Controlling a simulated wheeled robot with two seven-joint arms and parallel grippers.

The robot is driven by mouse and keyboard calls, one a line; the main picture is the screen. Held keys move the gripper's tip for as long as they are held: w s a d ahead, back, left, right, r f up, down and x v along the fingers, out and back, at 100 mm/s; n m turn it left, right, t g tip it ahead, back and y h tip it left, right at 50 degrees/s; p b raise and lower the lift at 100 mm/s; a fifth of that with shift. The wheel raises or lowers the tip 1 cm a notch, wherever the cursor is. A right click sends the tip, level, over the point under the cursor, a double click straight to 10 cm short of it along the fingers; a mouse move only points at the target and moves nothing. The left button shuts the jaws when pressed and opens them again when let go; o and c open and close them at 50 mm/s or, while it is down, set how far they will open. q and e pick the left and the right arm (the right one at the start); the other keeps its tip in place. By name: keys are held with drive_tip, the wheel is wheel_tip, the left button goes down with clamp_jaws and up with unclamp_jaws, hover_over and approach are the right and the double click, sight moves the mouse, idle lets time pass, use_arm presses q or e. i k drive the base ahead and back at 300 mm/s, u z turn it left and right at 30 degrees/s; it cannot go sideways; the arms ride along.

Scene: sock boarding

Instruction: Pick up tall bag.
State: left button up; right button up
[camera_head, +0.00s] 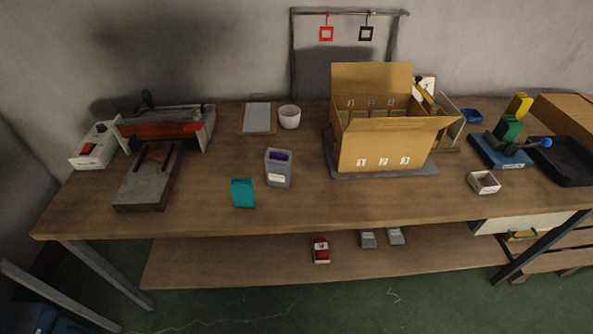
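No thing in the head view is clearly marked as the tall bag. A grey upright container (278,172) with a purple patch at its top and a small label stands on the workbench (330,203), left of the middle. A small teal packet (243,192) is just left of it, nearer the front edge; it looks upright. I cannot tell whether either one is the bag. Neither of my grippers is in view.
An open cardboard box (385,153) with numbered sections stands right of centre. A heavy press-like machine (160,150) is at the left. A white cup (289,117) is behind the grey container. A small white box (483,182) and a black tray (568,160) are at the right.

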sight(279, 173)
drive_tip(key=z, duration=2.3)
drive_tip(key=i, duration=2.4)
drive_tip(key=u, duration=3.05)
